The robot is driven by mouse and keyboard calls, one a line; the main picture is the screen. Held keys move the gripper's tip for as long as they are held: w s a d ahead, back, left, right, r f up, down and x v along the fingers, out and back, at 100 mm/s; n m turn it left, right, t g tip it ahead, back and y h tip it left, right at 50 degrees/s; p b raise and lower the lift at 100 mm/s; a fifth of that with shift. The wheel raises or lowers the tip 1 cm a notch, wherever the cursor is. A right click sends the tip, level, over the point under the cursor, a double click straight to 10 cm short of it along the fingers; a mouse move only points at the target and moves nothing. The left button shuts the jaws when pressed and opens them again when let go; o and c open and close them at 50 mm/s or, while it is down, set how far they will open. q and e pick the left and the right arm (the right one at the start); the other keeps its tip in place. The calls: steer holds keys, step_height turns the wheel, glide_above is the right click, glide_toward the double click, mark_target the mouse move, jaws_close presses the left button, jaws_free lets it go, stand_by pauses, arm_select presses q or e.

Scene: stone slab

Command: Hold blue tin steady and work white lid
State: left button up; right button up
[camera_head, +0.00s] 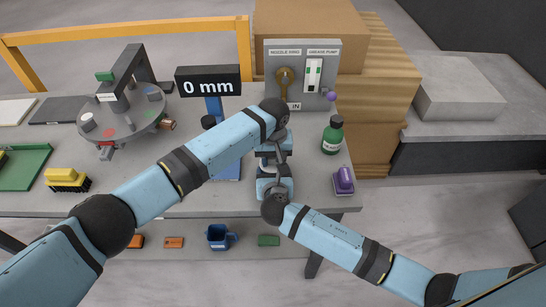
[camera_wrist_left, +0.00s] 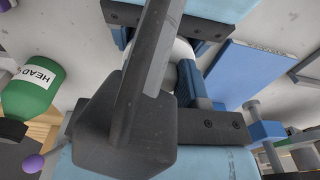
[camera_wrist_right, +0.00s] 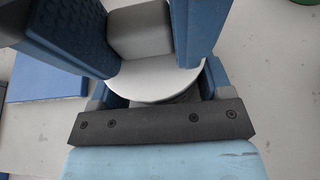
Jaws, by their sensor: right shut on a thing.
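The white lid (camera_wrist_right: 155,80) shows as a round disc in the right wrist view, with a grey block-like knob on top. My right gripper (camera_wrist_right: 142,45) is shut on that grey knob, one blue finger on each side. Just below the lid, the blue fingers of my left gripper (camera_wrist_right: 165,96) stand on either side of the place under it. The blue tin's body is hidden there by the lid and fingers, so I cannot tell how firmly it is held. In the head view both grippers meet above the table's front right part. A pale curved surface (camera_wrist_left: 183,52) shows between blue fingers in the left wrist view.
A green bottle (camera_head: 332,135) and a purple item (camera_head: 343,181) stand close to the right. A grey switch panel (camera_head: 302,75) and a "0 mm" display (camera_head: 208,80) stand behind. A round turntable (camera_head: 125,120) and yellow brush (camera_head: 67,179) are left. A blue mug (camera_head: 217,237) sits below.

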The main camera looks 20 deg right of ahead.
mark_target(273, 159)
arm_select(q)
steer(key=c, duration=0.4)
steer(key=shift+r, duration=4.05)
arm_select(e)
steer(key=o, duration=1.3)
steer(key=v, duration=1.2)
steer(key=shift+r, duration=0.1)
